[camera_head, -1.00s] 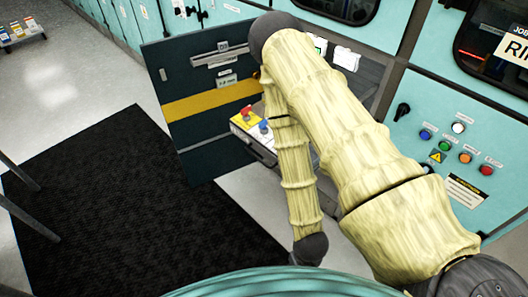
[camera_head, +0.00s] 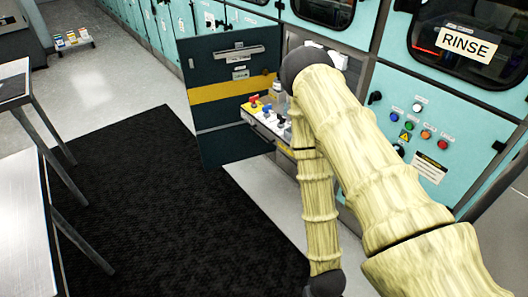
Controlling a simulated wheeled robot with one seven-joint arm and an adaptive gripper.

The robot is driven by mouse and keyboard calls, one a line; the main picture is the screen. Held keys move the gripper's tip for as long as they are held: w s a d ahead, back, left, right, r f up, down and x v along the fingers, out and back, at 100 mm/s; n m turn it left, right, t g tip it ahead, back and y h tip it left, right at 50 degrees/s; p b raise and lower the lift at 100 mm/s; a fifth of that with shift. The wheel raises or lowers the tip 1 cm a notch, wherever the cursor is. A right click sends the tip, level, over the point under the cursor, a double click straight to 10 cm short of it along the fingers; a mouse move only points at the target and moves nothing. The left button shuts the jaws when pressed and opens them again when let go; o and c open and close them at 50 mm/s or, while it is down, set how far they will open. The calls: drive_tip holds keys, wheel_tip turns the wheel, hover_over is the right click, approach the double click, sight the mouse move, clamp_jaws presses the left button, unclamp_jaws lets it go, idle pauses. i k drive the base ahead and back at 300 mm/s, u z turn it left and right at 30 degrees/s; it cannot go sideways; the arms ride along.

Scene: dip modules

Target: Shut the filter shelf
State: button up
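The filter shelf (camera_head: 258,126) appears to be the narrow shelf sticking out of the open cabinet. It has a yellow area and carries several small items with red, blue and white parts. My arm covers its right part and much of the cabinet opening behind. My arm rises from the lower right to a dark elbow, then comes down in front of the cabinet to a dark joint at the bottom edge. My gripper is not visible.
The dark cabinet door (camera_head: 224,88) with a yellow stripe stands open left of the shelf. A control panel (camera_head: 416,130) with coloured buttons is at right. Metal tables (camera_head: 22,205) stand at the left edge. A black mat (camera_head: 160,215) covers clear floor between.

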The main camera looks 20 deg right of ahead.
sight(268, 125)
drive_tip(key=z, duration=0.75)
drive_tip(key=i, duration=0.85)
drive_tip(key=u, duration=0.7)
drive_tip(key=i, duration=0.6)
drive_tip(key=u, duration=0.6)
